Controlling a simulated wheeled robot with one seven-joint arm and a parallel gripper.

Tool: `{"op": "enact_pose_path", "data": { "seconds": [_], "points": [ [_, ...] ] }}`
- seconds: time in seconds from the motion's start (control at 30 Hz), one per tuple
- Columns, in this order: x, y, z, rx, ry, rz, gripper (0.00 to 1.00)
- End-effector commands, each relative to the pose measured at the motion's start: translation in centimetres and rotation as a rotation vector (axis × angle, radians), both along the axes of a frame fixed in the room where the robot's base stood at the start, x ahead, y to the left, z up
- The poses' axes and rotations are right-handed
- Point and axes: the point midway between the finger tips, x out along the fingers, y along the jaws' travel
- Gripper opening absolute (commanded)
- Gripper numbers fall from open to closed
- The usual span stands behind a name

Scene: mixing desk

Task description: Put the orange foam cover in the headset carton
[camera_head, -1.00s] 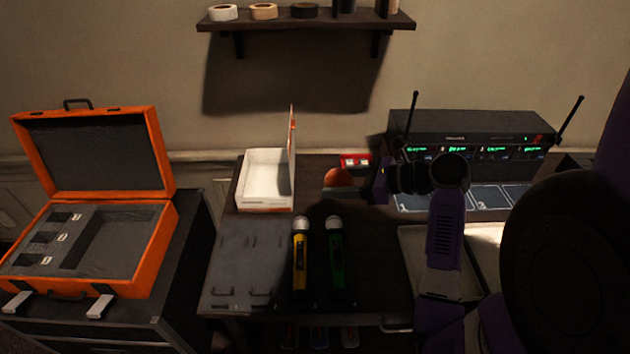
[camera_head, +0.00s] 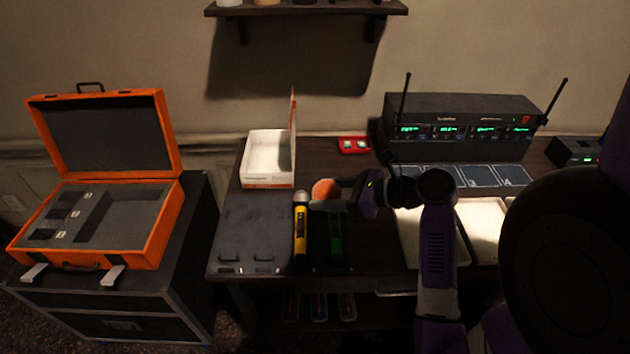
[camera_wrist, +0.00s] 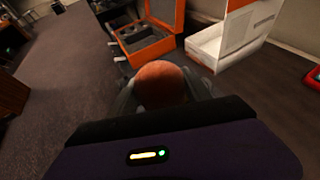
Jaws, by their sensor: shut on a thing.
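The orange foam cover (camera_head: 325,188) is round and held in my gripper (camera_head: 328,197), which is shut on it above the desk, near the top ends of the two microphones. In the wrist view the orange foam cover (camera_wrist: 161,84) sits between the fingers of my gripper (camera_wrist: 163,95). The headset carton (camera_head: 266,182) is a white open box with its lid raised on the right side, standing at the desk's back left, to the left of and behind my gripper. The headset carton also shows in the wrist view (camera_wrist: 207,52) at upper right. Its inside looks empty.
A yellow microphone (camera_head: 300,232) and a green one (camera_head: 336,238) lie in front. A grey panel (camera_head: 243,225) lies left of them. A red box (camera_head: 354,145) and a receiver rack (camera_head: 460,128) stand behind. An open orange case (camera_head: 150,232) stands on a cabinet at left.

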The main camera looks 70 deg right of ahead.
Motion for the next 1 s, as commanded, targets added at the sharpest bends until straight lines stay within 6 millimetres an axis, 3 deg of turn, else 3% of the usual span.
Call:
{"op": "enact_pose_path", "data": {
  "seconds": [0.27,0.37,0.6,0.8,1.0],
  "points": [
    [2.0,5.6,-3.9,0.006,0.004,0.006,0.2],
    [3.3,9.1,-6.5,0.01,0.006,0.009,0.2],
    [7.3,19.8,-14.0,0.01,0.007,0.011,0.2],
    [9.8,25.4,-18.2,0.004,0.004,0.006,0.2],
    [11.4,29.5,-21.1,0.002,0.003,0.004,0.2]
  ]
}}
